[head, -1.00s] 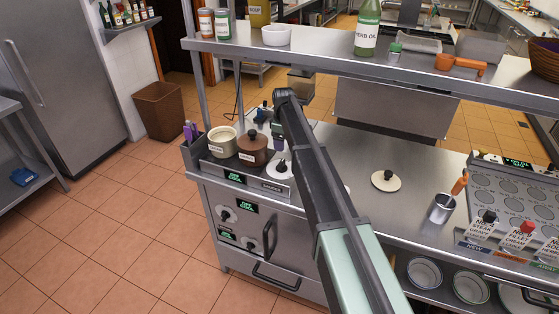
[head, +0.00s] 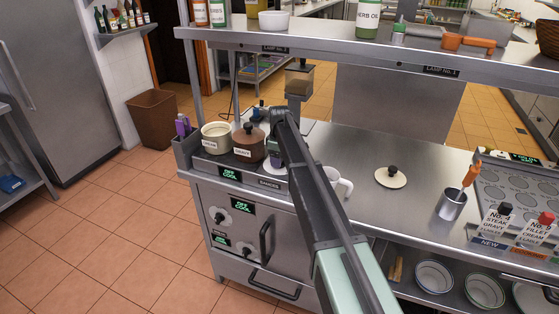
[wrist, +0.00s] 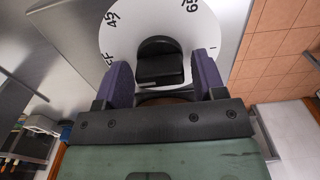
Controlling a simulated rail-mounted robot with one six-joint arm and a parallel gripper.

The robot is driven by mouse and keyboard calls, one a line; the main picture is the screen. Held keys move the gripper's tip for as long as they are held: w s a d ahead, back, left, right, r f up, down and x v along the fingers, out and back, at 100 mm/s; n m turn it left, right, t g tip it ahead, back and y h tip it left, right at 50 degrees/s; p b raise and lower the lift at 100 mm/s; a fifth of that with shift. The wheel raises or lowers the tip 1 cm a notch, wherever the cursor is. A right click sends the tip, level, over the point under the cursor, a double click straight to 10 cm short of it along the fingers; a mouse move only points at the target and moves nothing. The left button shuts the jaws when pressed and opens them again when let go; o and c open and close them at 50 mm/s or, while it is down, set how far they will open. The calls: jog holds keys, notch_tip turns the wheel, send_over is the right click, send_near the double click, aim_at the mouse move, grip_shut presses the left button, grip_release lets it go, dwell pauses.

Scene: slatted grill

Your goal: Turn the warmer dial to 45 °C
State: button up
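In the wrist view the warmer dial is a white disc (wrist: 125,38) with dark numbers, including 65 and what looks like 45, and an OFF mark cut at the left. Its black knob (wrist: 160,68) sits between the two purple fingers of my gripper (wrist: 163,75). The gripper is open, with gaps visible on both sides of the knob. The warmer's green display (head: 231,175) reads OFF COOL.
A cream pot (head: 216,137) and a brown lidded pot (head: 249,144) stand on the warmer, close left of my arm. A white mug (head: 340,184) stands just right of my arm. A shelf (head: 300,48) runs above the counter. Oven dials (head: 220,217) are on the front below.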

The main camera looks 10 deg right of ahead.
jog(key=c, duration=0.7)
jog(key=shift+m, duration=0.4)
jog(key=m, duration=0.5)
jog(key=shift+m, duration=0.3)
jog(key=m, duration=0.5)
jog(key=shift+m, duration=0.3)
jog(key=o, duration=0.9)
jog(key=shift+o, duration=0.2)
